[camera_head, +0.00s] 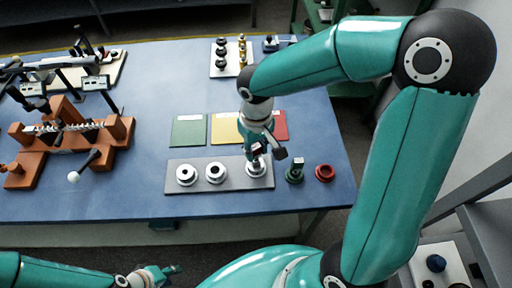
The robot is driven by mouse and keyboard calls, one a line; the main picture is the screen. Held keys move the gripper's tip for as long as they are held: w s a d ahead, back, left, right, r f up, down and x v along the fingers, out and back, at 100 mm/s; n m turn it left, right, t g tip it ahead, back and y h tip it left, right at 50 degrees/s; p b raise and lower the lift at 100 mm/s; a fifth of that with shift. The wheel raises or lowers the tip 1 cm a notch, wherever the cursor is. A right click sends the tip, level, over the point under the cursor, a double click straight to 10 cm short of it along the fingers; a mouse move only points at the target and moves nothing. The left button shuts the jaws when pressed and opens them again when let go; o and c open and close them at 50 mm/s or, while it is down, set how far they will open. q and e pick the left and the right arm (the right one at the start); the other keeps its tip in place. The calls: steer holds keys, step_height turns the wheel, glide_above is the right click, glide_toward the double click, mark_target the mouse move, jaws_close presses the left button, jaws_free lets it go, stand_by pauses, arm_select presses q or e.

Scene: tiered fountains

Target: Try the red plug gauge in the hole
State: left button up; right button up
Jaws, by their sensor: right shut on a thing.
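My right gripper (256,157) points down over the rightmost of three pale round ringed parts (257,171) on a grey plate (236,186). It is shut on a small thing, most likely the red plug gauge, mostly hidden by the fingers. I cannot tell whether its tip is in the hole. The other ringed parts, left (186,174) and middle (216,172), show dark open holes. A red round holder (325,173) stands empty at the right; a green gauge stands in a green holder (294,175) beside it. My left gripper (160,274) is low at the front, apart from everything.
Green (188,131), yellow (224,130) and red (281,124) mats lie behind the plate. A white board (228,70) with several small parts is farther back. An orange-brown fixture (60,132) with a white-knobbed lever fills the left. The blue table's front left is clear.

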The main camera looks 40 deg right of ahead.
steer(key=shift+f, duration=0.25)
stand_by(0.5)
steer(key=shift+r, duration=0.1)
stand_by(0.7)
steer(key=shift+r+p, duration=0.85)
steer(key=shift+r, duration=0.65)
steer(key=r+n, duration=0.1)
steer(key=n, duration=0.1)
steer(key=shift+r+n+p, duration=0.2)
steer(key=shift+n+p, duration=0.1)
steer(key=r+n, duration=0.1)
steer(key=n, duration=0.2)
steer(key=shift+r, duration=0.2)
steer(key=shift+f+b, duration=2.1)
steer(key=shift+f, duration=0.5)
